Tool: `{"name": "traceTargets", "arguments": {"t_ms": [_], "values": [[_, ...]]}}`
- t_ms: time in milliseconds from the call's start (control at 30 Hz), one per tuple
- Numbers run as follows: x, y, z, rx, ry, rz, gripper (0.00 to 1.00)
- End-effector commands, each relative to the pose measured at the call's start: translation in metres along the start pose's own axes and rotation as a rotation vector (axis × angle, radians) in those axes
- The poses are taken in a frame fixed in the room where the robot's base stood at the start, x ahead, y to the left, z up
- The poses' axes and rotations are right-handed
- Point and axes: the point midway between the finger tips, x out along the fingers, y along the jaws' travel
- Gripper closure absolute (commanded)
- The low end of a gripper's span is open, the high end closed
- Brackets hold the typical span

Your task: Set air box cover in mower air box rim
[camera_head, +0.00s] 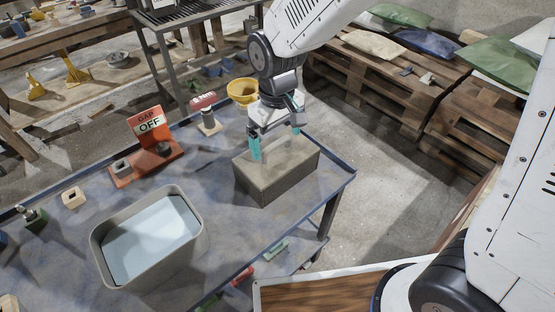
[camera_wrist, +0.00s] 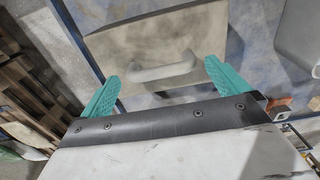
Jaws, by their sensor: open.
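A grey-brown box-shaped piece (camera_head: 275,175) stands near the bench's right corner. In the wrist view its top (camera_wrist: 130,42) carries a raised rounded handle (camera_wrist: 165,72). This top may be the air box cover; I cannot tell whether it is separate from the body below, and no distinct rim shows. My gripper (camera_head: 275,140) is just above the box, pointing down. Its teal fingers are open, one on each side of the handle in the wrist view (camera_wrist: 162,76), with visible gaps to it.
A grey bin (camera_head: 195,218) with a pale blue inside stands left of the box. A red "GAP OFF" sign (camera_head: 150,125), a red-topped post (camera_head: 207,115) and a yellow bowl (camera_head: 242,91) stand farther back. The bench has a raised blue edge (camera_head: 335,185).

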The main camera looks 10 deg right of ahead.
Motion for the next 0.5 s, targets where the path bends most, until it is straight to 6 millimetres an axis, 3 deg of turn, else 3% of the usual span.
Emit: {"name": "traceTargets", "arguments": {"t_ms": [200,433,500], "values": [[0.024,0.000,0.000,0.000,-0.001,0.000,0.00],[0.025,0.000,0.000,0.000,0.000,0.000,0.00],[0.025,0.000,0.000,0.000,0.000,0.000,0.19]]}}
